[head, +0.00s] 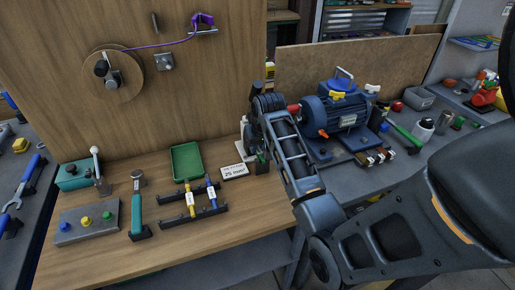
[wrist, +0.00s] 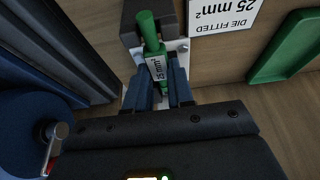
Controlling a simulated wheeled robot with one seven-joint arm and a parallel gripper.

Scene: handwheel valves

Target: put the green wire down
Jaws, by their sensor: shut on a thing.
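The green wire (wrist: 149,33) is a short green piece with a white "25 mm²" label, seen in the wrist view. My gripper (wrist: 158,95) has its two blue fingers shut on the wire's labelled part. The wire's far green end reaches up to a dark block on a white plate (wrist: 180,46); I cannot tell whether it touches them. In the head view my gripper (head: 262,160) is at the back right of the wooden bench, beside a white stand (head: 243,150). My arm hides part of this area.
A "DIE FITTED 25 mm²" card (head: 234,171) and a green tray (head: 187,160) lie left of my gripper. A black rack (head: 165,197) holds a yellow wire (head: 190,200) and a blue wire (head: 212,194). A blue motor (head: 345,108) stands right.

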